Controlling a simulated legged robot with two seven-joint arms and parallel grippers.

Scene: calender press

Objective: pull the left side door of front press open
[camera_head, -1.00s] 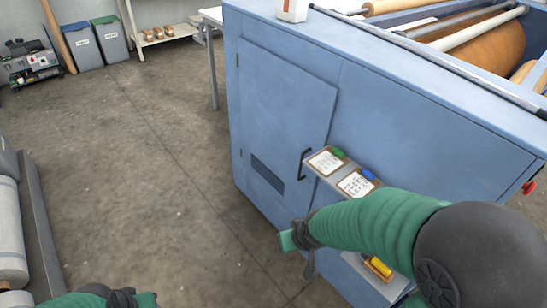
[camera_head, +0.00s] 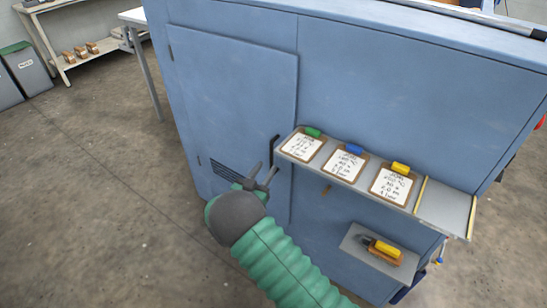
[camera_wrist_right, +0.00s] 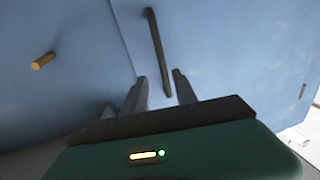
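The front press (camera_head: 390,75) is a blue cabinet, and its left side door (camera_head: 235,90) is a flat panel lying flush with the side. A black bar handle (camera_head: 274,150) is on the door's right edge; it also shows in the right wrist view (camera_wrist_right: 157,50). My right gripper (camera_head: 262,176) is open just in front of the handle. In the right wrist view my right gripper (camera_wrist_right: 160,86) has its fingers apart, with the handle's near end between them, not clamped. My left gripper is out of view.
A grey shelf (camera_head: 447,207) with several clipboards sticks out right of the handle. A lower shelf (camera_head: 355,240) holds a yellow-handled tool (camera_head: 383,249). A wooden peg (camera_head: 326,189) juts between them. The floor left of the press is clear.

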